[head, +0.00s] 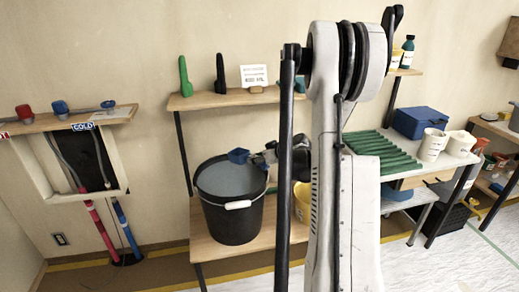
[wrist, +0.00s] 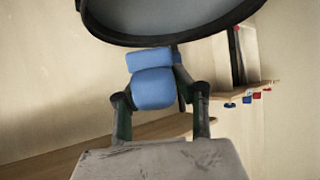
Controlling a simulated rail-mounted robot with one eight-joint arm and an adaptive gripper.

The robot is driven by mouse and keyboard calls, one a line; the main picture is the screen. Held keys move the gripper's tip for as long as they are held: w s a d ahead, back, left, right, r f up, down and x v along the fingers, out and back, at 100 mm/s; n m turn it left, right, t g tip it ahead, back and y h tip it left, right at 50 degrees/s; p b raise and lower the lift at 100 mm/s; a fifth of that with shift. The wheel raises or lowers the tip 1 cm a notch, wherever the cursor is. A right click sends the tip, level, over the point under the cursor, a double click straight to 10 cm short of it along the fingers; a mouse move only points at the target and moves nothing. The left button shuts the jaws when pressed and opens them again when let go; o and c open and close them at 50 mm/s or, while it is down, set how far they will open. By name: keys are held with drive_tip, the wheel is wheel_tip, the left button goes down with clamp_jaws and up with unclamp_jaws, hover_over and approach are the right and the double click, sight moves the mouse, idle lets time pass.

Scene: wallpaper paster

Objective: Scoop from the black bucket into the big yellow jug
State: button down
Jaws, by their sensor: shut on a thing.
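The black bucket (head: 232,222) stands on the low wooden shelf in the head view, with greyish contents (head: 228,180). Its dark rim (wrist: 170,40) fills the top of the wrist view. My gripper (head: 260,160) is at the bucket's right rear rim. It is shut on a blue scoop (head: 238,156), which also shows between the fingers in the wrist view (wrist: 153,88). The scoop's head is above the bucket's opening; whether it holds anything is not visible. The yellow jug (head: 302,199) stands right of the bucket, mostly hidden behind my arm.
An upper shelf (head: 215,101) behind the bucket holds green and black objects and a sign. A side table (head: 455,157) at right bears green slats, a blue box (head: 421,122) and white tubs. Taps (head: 60,107) sit on a wall ledge at left. Clear floor lies at lower right.

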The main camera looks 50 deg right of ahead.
drive_tip(key=w+a+f+g+b, duration=0.2)
drive_tip(key=a+f+b, duration=0.1)
drive_tip(key=f, duration=0.5)
drive_tip(key=shift+w+f, duration=0.4)
idle(0.7)
drive_tip(key=shift+s, duration=0.1)
idle(1.1)
drive_tip(key=shift+s+r+t+y+b, duration=0.1)
drive_tip(key=shift+s+r+t+b, duration=0.35)
drive_tip(key=shift+r, duration=0.9)
drive_tip(key=shift+s+r+t+y+b, duration=0.1)
drive_tip(key=shift+r+t+b, duration=0.7)
drive_tip(key=shift+r, duration=0.55)
drive_tip(key=shift+s+r+t+y+b, duration=0.1)
drive_tip(key=shift+s+r+t+b, duration=0.3)
drive_tip(key=shift+r+t, duration=0.65)
drive_tip(key=shift+w+r+g, duration=0.1)
drive_tip(key=shift+r+g, duration=0.2)
drive_tip(key=shift+r, duration=0.05)
